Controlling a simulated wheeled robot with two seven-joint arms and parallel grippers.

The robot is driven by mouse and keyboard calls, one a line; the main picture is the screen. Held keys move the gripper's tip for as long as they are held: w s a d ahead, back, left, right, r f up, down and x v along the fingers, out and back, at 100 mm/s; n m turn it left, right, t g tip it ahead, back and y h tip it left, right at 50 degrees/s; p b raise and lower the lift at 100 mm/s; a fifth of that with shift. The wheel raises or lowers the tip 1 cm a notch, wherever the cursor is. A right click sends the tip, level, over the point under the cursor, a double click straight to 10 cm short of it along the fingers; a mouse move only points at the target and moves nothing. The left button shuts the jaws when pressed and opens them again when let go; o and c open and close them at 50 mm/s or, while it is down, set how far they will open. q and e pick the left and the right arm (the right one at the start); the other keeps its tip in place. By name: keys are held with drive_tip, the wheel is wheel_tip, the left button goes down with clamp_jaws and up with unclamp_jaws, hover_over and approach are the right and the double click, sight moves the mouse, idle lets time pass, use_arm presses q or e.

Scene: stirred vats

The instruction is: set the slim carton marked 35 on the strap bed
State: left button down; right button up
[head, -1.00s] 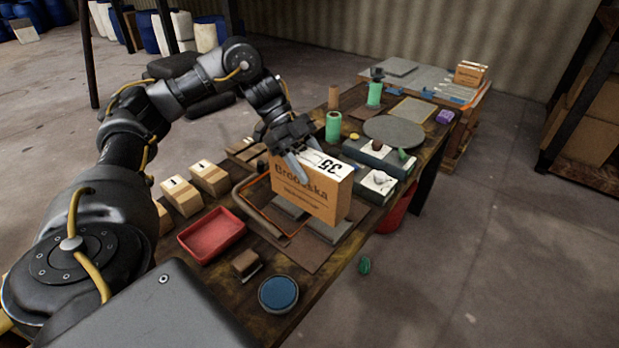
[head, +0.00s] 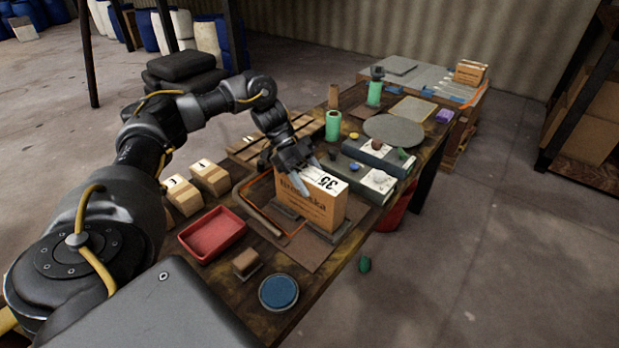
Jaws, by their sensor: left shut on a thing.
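My left gripper (head: 308,177) is shut on the carton's top from above. The carton hides part of the bed. My right gripper is not in view.
A red tray (head: 212,234), small tan boxes (head: 210,178) and a blue round dish (head: 278,292) lie left of and in front of the bed. A green cylinder (head: 333,126) stands further back.

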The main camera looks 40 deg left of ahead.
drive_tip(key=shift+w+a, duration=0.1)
use_arm(q)
drive_tip(key=c, duration=0.5)
unclamp_jaws()
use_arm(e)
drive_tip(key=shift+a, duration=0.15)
use_arm(q)
drive_tip(key=shift+a+r, duration=0.3)
drive_tip(key=shift+r, duration=0.1)
drive_tip(key=p+v, duration=0.2)
drive_tip(key=v, duration=0.4)
drive_tip(key=shift+r, duration=0.3)
drive_tip(key=p+v, duration=0.2)
drive_tip(key=v, duration=0.1)
drive_tip(key=shift+a+r, duration=0.2)
drive_tip(key=shift+a, duration=0.15)
drive_tip(key=shift+a+r, duration=0.2)
drive_tip(key=shift+a, duration=0.1)
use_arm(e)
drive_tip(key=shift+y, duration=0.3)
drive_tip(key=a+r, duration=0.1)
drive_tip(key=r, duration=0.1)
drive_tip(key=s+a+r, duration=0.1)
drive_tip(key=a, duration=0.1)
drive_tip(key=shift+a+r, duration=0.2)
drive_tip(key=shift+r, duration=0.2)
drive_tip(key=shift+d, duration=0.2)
